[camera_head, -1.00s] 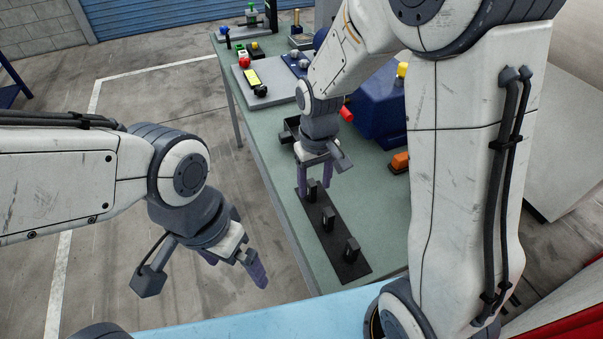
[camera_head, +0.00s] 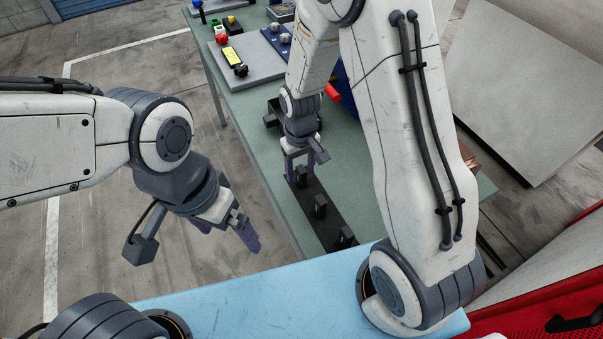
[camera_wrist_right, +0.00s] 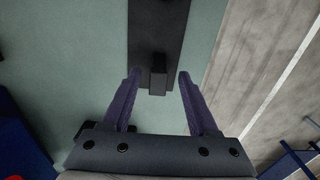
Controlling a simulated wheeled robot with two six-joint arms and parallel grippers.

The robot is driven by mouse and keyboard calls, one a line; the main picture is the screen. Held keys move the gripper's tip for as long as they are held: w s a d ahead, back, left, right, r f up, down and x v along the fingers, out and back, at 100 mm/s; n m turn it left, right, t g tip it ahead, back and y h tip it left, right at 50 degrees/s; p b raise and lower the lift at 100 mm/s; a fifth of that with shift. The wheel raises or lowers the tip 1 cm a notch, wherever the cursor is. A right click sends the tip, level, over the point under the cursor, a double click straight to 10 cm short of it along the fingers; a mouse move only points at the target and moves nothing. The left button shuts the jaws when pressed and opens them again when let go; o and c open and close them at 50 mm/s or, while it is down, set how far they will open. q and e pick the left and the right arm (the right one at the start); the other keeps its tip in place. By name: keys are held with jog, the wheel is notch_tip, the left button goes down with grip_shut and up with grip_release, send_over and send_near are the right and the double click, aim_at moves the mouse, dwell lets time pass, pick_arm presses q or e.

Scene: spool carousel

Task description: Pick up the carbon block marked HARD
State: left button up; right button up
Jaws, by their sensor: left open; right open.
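Three small black blocks stand in a row on a dark strip (camera_head: 333,221) on the green bench: a far one (camera_head: 301,177), a middle one (camera_head: 320,205) and a near one (camera_head: 346,237). No HARD marking is readable on any of them. My right gripper (camera_head: 300,169) is open at the far block, fingers pointing down. In the right wrist view a block (camera_wrist_right: 158,76) shows between the open fingertips (camera_wrist_right: 160,75), with a gap on each side. My left gripper (camera_head: 228,238) is open and empty, left of the bench over the floor.
A dark tray (camera_head: 272,117) is just beyond my right gripper. A grey board (camera_head: 250,62) with a yellow-faced device and a blue panel (camera_head: 277,42) with knobs lie further back. My right arm hides part of the bench. Bare bench lies right of the strip.

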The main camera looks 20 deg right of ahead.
jog(key=shift+d+f, duration=0.1)
jog(key=shift+f, duration=1.3)
grip_shut()
jog(key=shift+r, duration=0.1)
